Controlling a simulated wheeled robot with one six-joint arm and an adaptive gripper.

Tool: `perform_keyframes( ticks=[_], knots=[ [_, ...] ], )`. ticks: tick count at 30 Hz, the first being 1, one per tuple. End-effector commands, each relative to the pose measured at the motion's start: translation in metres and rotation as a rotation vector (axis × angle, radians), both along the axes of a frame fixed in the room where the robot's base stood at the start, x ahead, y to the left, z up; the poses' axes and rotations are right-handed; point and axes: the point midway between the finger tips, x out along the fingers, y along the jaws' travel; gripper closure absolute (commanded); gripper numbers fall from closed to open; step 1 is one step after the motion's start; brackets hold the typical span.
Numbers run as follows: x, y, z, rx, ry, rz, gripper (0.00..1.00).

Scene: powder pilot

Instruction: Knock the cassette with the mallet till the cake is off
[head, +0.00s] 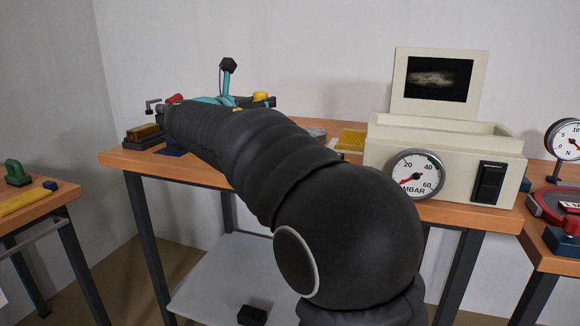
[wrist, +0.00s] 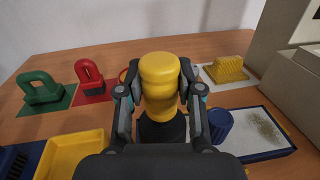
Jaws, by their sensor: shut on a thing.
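My gripper (wrist: 160,92) is shut on a yellow, round-topped thing (wrist: 160,75) with a wider black part below it. Its shape could be part of the mallet, but I cannot tell for sure. In the head view, the yellow thing (head: 262,96) shows just past my gripper, above the back of the table. I cannot pick out the cassette with certainty, and no cake is clearly seen.
Green (wrist: 42,90) and red (wrist: 90,78) handled tools stand on mats at left. A yellow tray (wrist: 72,155) is at front left. A yellow ridged block (wrist: 226,68) sits at back right. The gauge box (head: 450,160) stands on the wooden table (head: 125,160).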

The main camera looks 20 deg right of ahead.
Motion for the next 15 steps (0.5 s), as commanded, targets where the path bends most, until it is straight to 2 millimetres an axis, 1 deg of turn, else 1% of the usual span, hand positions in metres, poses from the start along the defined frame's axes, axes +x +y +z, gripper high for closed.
perform_keyframes(
  ticks=[1,2,5,7,11,15],
  knots=[
    [0.000,0.000,-0.015,0.003,0.001,0.000,1.00],
    [-0.001,0.000,-0.007,0.004,0.000,-0.001,1.00],
    [0.000,0.000,-0.004,0.006,0.004,-0.001,1.00],
    [0.000,0.000,0.004,0.005,0.005,-0.001,1.00],
    [0.000,0.000,0.026,0.005,0.003,-0.001,1.00],
    [0.000,0.000,0.041,0.005,0.001,-0.001,1.00]
  ],
)
